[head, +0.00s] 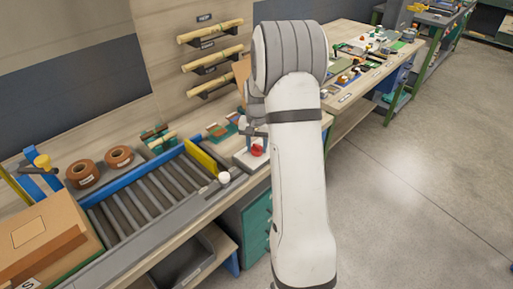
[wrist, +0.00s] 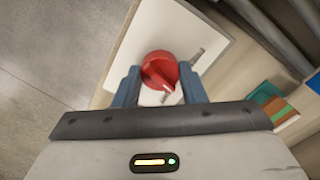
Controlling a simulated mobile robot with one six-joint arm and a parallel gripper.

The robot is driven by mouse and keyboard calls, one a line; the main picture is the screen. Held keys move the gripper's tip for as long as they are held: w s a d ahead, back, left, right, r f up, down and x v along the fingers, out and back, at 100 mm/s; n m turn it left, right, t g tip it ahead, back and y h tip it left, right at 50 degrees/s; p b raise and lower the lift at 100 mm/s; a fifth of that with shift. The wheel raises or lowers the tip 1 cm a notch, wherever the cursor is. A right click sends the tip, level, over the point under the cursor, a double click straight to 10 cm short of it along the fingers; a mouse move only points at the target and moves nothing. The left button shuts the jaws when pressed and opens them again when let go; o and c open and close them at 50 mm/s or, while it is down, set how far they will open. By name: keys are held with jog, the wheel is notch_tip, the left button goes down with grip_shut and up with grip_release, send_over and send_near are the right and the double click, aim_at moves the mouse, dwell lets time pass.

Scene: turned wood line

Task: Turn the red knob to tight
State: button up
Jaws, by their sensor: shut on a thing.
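The red knob (wrist: 158,71) sits on a white plate (wrist: 140,40) on the bench. In the head view the red knob (head: 257,150) shows just left of my white arm, on the white plate (head: 245,160) at the bench's front edge. My arm hides part of the plate and most of the gripper there. I cannot read the plate's markings.
A roller conveyor (head: 150,195) with a yellow stop bar (head: 201,156) lies left of the knob. A cardboard box (head: 45,240) and brown tape rolls (head: 83,174) are further left. Turned wood pieces (head: 210,32) rest on wall brackets. The floor (head: 420,170) to the right is clear.

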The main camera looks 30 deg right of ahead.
aim_at(257, 146)
jog(key=m+b, duration=0.1)
jog(key=m, duration=0.4)
jog(key=shift+m, duration=0.4)
dwell(0.4)
jog(key=o, duration=1)
jog(key=shift+r+b, duration=0.35)
jog(key=shift+r, duration=3.55)
